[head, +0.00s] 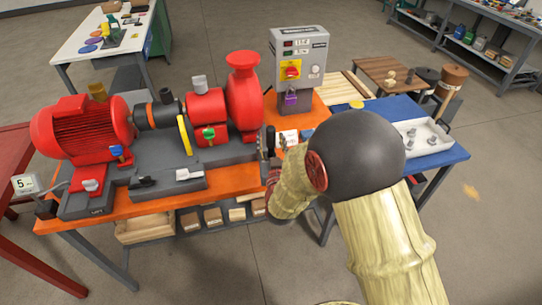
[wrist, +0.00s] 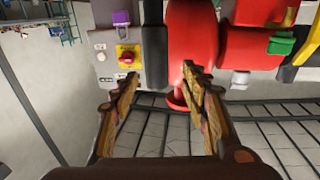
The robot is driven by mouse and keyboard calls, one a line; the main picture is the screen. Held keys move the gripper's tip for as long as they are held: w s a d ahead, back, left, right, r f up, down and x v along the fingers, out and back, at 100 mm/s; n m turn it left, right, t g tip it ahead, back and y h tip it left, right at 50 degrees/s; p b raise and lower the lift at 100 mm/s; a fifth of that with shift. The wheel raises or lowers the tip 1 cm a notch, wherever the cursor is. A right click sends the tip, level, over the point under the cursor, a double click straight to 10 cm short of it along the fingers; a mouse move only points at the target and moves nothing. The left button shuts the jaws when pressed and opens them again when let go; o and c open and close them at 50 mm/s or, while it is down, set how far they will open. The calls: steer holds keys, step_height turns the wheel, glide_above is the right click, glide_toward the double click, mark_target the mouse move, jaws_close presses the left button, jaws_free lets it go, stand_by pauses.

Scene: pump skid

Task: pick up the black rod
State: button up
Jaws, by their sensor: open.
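In the wrist view my gripper (wrist: 160,72) is open, with two brown and gold fingers spread apart and nothing between them. The picture there is upside down, and the fingers point toward the red pump (wrist: 192,40) and the grey control box (wrist: 115,45). In the head view my own arm hides most of the gripper. A short dark bar (head: 143,182) lies on the grey block at the front of the skid, left of my arm. It may be the black rod, but I cannot tell for sure. It is not seen in the wrist view.
The red motor (head: 80,130) and red pump (head: 243,95) stand on the orange-topped bench (head: 215,184). The control box (head: 298,62) has a purple padlock (head: 291,99). A white tray (head: 425,143) with metal parts sits on the blue table (head: 455,155) at right. Open floor lies in front.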

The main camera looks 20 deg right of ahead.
mark_target(271, 136)
steer(key=w, duration=0.2)
steer(key=w+d, duration=0.1)
steer(key=w, duration=0.1)
steer(key=shift+f+b, duration=0.2)
steer(key=shift+b, duration=0.15)
steer(key=shift+c, duration=1.1)
jaws_close()
steer(key=shift+r, duration=0.15)
